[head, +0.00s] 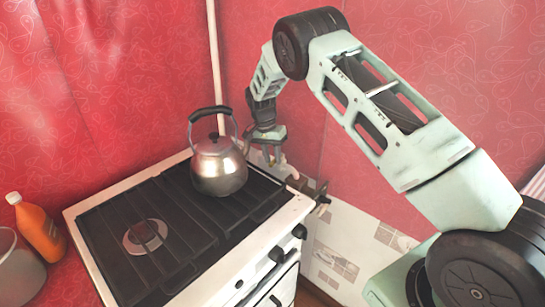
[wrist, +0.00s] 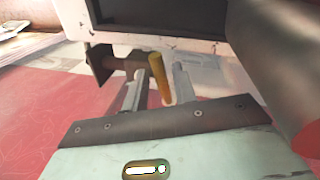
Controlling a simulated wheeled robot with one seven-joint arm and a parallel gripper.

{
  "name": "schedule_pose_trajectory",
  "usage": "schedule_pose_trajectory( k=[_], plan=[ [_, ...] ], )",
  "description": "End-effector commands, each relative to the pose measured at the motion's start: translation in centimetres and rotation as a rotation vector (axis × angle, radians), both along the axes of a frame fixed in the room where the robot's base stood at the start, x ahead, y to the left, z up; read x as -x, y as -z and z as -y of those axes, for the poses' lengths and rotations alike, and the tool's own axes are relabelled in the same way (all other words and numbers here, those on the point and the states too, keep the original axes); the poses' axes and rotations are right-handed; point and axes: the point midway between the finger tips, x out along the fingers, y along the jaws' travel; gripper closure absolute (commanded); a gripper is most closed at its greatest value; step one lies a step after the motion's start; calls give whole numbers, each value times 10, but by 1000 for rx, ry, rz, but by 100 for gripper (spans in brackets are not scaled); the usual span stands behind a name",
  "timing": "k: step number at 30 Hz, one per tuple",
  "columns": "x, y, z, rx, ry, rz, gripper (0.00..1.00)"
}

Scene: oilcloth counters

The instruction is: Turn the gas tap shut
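The gas tap shows in the wrist view as a brass-coloured lever (wrist: 160,80), tilted slightly, beside a dark pipe (wrist: 125,62) under the stove's edge. My gripper (wrist: 160,71) is open, with one finger on each side of the lever. A gap shows between the lever and the left finger; the right finger is close to it, and I cannot tell whether they touch. In the head view my gripper (head: 272,159) points down behind the stove's back right corner, where the tap is hard to make out.
The white stove (head: 258,238) carries a steel kettle (head: 219,172) at its back right, close to my gripper. A dark pipe fitting (head: 311,190) sticks out at the stove's right side. An orange bottle (head: 40,232) and a pot (head: 18,268) stand at the left. Red walls close the corner.

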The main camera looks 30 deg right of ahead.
Motion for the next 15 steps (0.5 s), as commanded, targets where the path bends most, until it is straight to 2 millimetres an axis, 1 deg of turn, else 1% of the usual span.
schedule_pose_trajectory(
  k=[10,13,15],
  plan=[
    [0,-1,0,0,0,0,64],
    [-2,-8,-1,0,0,3,64],
    [-4,-17,-2,0,-1,3,64]
  ],
)
